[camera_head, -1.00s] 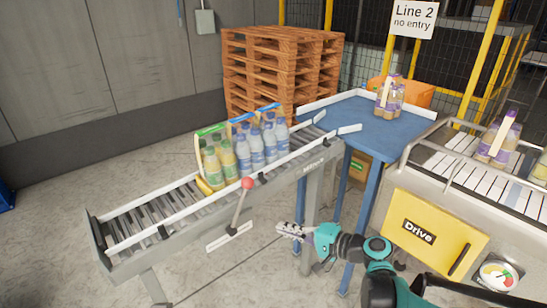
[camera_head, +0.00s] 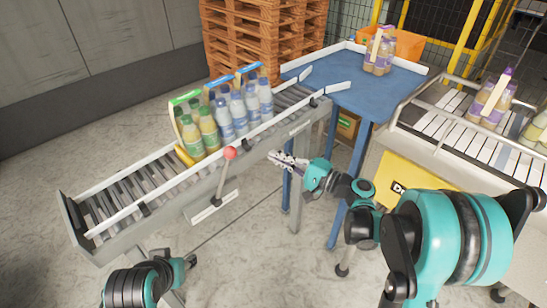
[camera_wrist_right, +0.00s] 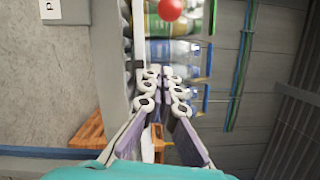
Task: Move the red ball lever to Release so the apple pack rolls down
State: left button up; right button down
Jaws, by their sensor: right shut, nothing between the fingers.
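The red ball lever (camera_head: 230,153) stands nearly upright on the near side of the roller conveyor (camera_head: 122,222), above a pale slotted plate (camera_head: 213,207). The pack with green-yellow bottles and a green carrier (camera_head: 192,135) sits on the rollers behind the ball, with a yellow stop (camera_head: 183,156) at its lower end. My right gripper (camera_head: 271,160) is shut and empty, to the right of the ball and apart from it. In the right wrist view the red ball (camera_wrist_right: 170,8) lies beyond the fingertips (camera_wrist_right: 165,74).
Blue-bottle packs (camera_head: 240,105) stand behind the green pack. A blue table (camera_head: 345,85) with a purple pack (camera_head: 379,52) is at the conveyor's upper end. A second conveyor (camera_head: 455,130) is at right. The lower rollers are bare.

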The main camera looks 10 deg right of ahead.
jog(key=w+a+b, duration=0.2)
jog(key=a, duration=0.7)
jog(key=shift+w+r, duration=0.25)
jog(key=shift+r, duration=0.2)
jog(key=shift+s+r, duration=0.1)
